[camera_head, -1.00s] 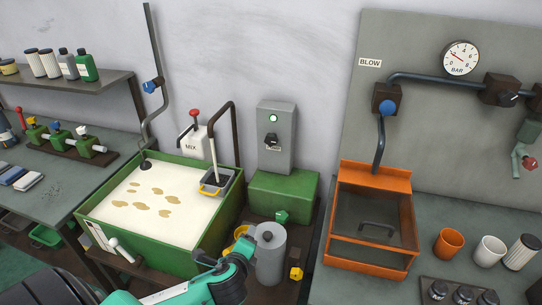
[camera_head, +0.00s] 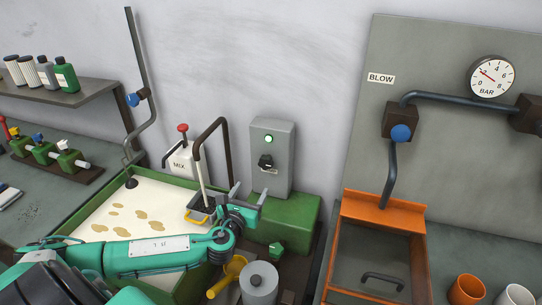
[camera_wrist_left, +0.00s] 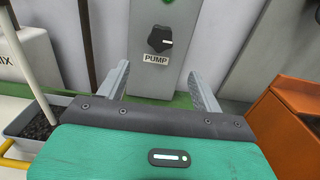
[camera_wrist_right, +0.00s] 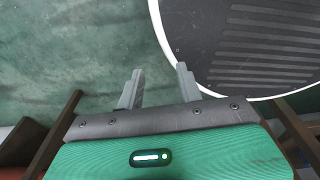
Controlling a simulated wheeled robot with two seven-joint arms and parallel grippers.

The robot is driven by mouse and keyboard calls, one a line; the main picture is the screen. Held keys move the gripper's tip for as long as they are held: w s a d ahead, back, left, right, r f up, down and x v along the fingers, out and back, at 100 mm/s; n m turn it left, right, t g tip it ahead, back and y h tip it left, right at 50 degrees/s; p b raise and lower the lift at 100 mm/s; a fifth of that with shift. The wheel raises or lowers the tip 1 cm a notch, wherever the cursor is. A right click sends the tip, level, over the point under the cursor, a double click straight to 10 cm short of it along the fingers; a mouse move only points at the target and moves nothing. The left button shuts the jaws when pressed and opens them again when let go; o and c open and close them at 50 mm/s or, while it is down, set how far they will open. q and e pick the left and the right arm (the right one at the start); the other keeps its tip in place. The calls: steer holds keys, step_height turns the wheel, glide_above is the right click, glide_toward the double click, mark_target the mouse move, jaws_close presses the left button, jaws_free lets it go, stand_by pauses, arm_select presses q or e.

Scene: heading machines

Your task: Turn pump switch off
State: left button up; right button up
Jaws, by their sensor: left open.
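The pump switch is a black rotary knob (camera_head: 266,162) on a grey box (camera_head: 271,185) on the wall, with a lit green lamp (camera_head: 268,139) above it. In the left wrist view the knob (camera_wrist_left: 160,39) shows a white mark pointing right, above a PUMP label (camera_wrist_left: 156,58). My left gripper (camera_head: 248,194) is open and empty, in front of and a little below the knob, apart from it. In the left wrist view its fingers (camera_wrist_left: 158,80) point toward the box. My right gripper (camera_wrist_right: 158,78) is open and empty, away from the switch, over a green floor.
A green tank (camera_head: 72,217) of milky liquid is at the left, with a bent pipe (camera_head: 196,150) and a MIX box (camera_head: 180,163). An orange-framed bin (camera_head: 375,212) is at the right.

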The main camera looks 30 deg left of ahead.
mark_target(264, 166)
arm_select(q)
steer(key=p+x, duration=0.1)
steer(key=x, duration=0.5)
steer(key=p+x, duration=0.2)
steer(key=x, duration=0.4)
steer(key=shift+r, duration=0.25)
steer(key=shift+w+a+p, duration=0.15)
steer(key=shift+w+p, duration=0.15)
steer(key=shift+w, duration=0.6)
steer(key=shift+f, duration=0.1)
steer(key=c, duration=1)
arm_select(e)
steer(key=r, duration=0.1)
steer(key=s+r, duration=0.1)
steer(key=r, duration=0.1)
steer(key=shift+s+r, duration=0.2)
steer(key=shift+s, duration=0.05)
